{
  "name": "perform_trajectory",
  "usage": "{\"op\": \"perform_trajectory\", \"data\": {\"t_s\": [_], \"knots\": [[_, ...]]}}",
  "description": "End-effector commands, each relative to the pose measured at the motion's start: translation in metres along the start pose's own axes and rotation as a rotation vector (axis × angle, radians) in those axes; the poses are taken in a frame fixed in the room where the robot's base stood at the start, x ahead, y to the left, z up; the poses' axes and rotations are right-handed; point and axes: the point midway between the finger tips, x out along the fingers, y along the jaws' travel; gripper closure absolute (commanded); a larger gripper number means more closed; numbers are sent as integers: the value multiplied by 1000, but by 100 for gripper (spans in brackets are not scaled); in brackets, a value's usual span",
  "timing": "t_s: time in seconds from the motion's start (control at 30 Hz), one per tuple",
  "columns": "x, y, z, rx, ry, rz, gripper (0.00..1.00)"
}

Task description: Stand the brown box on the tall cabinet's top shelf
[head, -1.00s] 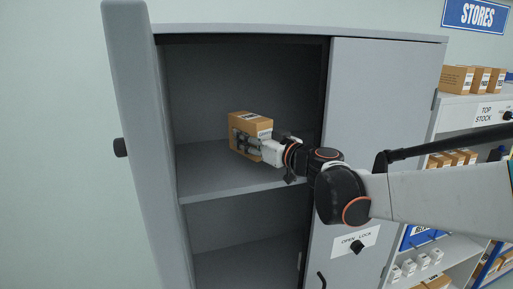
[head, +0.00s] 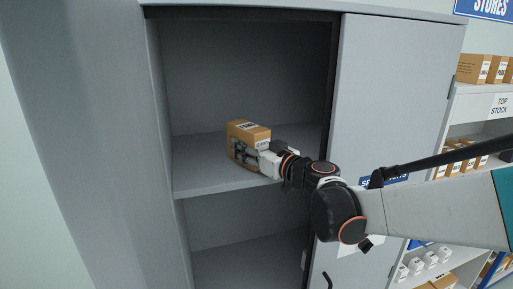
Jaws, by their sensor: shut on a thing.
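The brown box (head: 248,133) is upright inside the tall cabinet's open left side, at the top shelf (head: 195,165).
My arm crosses in front of the closed right door. The top shelf is bare around the box. A lower compartment (head: 245,265) is empty. At the right, a white shelf unit (head: 475,108) holds brown boxes (head: 473,68) under a blue sign (head: 487,8).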

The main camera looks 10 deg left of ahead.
Motion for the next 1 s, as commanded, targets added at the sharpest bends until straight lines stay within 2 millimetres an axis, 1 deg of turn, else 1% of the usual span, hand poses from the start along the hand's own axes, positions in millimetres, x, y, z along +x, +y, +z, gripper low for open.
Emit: {"op": "perform_trajectory", "data": {"t_s": [0.13,0.17,0.2,0.23,0.27,0.57,0.7,0.87,1.0], "knots": [[0,0,4,0,0,0,88],[0,0,4,0,0,0,51],[0,0,3,0,0,0,42],[0,0,3,0,0,0,36],[0,0,3,0,0,0,34],[0,0,3,0,0,0,34],[0,0,-2,0,0,0,34],[-26,1,0,0,0,2,34],[-56,1,1,0,0,3,34]]}}
